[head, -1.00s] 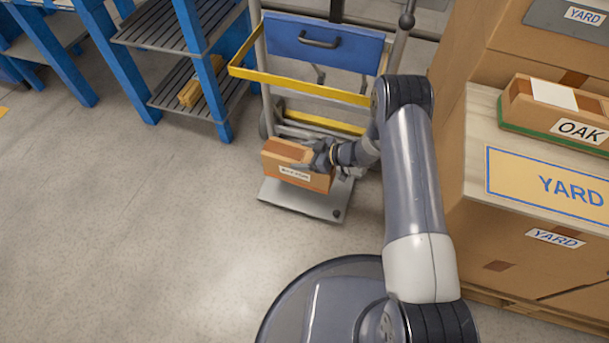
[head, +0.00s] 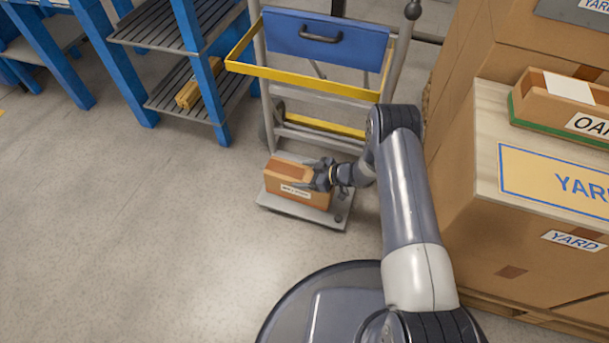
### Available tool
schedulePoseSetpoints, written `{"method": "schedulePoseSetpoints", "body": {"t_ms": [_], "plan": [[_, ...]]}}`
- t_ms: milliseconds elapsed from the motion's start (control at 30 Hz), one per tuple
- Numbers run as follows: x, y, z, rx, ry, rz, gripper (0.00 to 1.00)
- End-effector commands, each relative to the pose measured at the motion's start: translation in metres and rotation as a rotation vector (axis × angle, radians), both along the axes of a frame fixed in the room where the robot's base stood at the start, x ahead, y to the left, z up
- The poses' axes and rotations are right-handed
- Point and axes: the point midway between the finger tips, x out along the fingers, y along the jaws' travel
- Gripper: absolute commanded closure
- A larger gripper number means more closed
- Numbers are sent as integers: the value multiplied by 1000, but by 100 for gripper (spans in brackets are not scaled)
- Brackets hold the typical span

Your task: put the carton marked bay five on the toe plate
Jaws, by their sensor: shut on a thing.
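A small brown carton (head: 288,183) with a white label on its front sits at the toe plate (head: 318,216) of the hand truck, in the head view. The label's words are too small to read. The carton looks upright and very low over the plate; I cannot tell whether it touches it. My gripper (head: 322,177) is shut on the carton's right end.
The hand truck (head: 310,75) has a yellow rail and blue panel behind the carton. A blue rack (head: 214,85) stands at left with a yellow-brown item (head: 200,84). Large YARD cartons (head: 490,245) stand close at right, with an OAK carton (head: 570,108) on top. Floor at left is clear.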

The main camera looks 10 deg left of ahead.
Motion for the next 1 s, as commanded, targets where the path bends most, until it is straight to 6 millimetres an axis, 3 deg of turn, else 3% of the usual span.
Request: {"method": "schedulePoseSetpoints", "body": {"t_ms": [133, 167, 200, 433, 733, 1000], "plan": [[0, 0, -3, 1, 0, 0, 89], [0, 0, -3, 0, 1, 0, 24], [0, 0, -3, 0, 1, 0, 21], [0, 0, -3, 0, 1, 0, 3], [0, 0, 1, 0, 0, 0, 3], [-7, -42, 28, -1, 2, -7, 3]]}}
